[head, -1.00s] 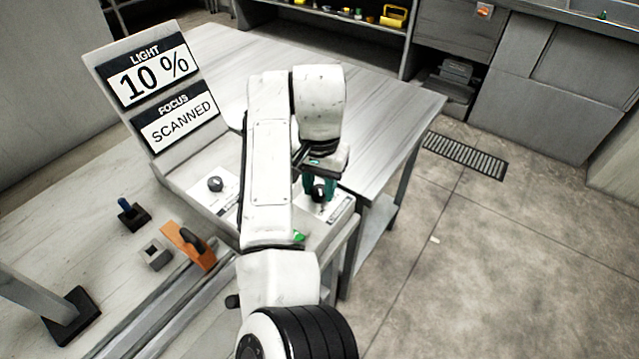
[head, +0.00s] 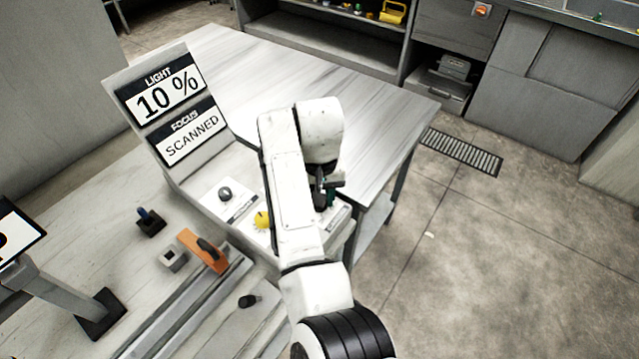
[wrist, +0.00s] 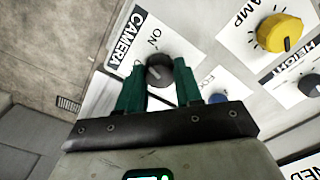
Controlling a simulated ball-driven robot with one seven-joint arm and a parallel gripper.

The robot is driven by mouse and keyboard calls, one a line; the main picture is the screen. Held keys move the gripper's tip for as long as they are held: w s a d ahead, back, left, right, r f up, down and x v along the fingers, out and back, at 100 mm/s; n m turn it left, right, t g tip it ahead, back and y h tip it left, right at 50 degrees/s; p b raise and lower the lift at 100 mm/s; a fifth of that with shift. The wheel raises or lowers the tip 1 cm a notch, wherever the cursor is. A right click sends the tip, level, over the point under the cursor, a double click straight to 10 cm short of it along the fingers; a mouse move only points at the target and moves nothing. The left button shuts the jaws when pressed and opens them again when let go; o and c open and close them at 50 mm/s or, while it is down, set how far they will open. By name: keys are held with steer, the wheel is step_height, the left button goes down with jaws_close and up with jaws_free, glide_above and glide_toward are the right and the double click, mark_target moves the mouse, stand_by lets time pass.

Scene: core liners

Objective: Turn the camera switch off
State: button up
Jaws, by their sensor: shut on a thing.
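The camera switch (wrist: 157,70) is a dark grey round knob on a white plate marked CAMERA, with ON printed beside it in the wrist view. My gripper (wrist: 158,82) has its two green fingers closed on either side of the knob. Which way the knob's pointer faces is hard to tell. In the head view my gripper (head: 325,197) is low over the right end of the console, and my arm hides the knob. The sign (head: 158,103) behind the console reads LIGHT 10 % and FOCUS SCANNED.
A yellow LAMP knob (wrist: 280,33) and a dark HEIGHT knob (wrist: 309,85) are nearby on the console. A blue button (wrist: 217,98) is close to the right finger. An orange-handled tool (head: 203,250) lies by metal rails at left. Open floor (head: 510,260) lies right of the table.

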steer(key=n+p, duration=0.1)
steer(key=n, duration=0.1)
steer(key=n+p, duration=0.1)
steer(key=p, duration=0.1)
steer(key=n+p, duration=0.2)
steer(key=shift+r+n, duration=0.25)
steer(key=shift+n, duration=0.05)
steer(key=n+p, duration=0.2)
steer(key=n, duration=0.1)
steer(key=shift+f, duration=0.1)
steer(key=shift+w+n+p, duration=0.1)
steer(key=shift+n+p, duration=0.45)
steer(key=shift+n, duration=1.05)
steer(key=shift+f, duration=0.1)
steer(key=o, duration=1)
steer(key=shift+o, duration=0.2)
step_height(320, 180, up, 11)
steer(key=b, duration=0.1)
steer(key=shift+f, duration=0.15)
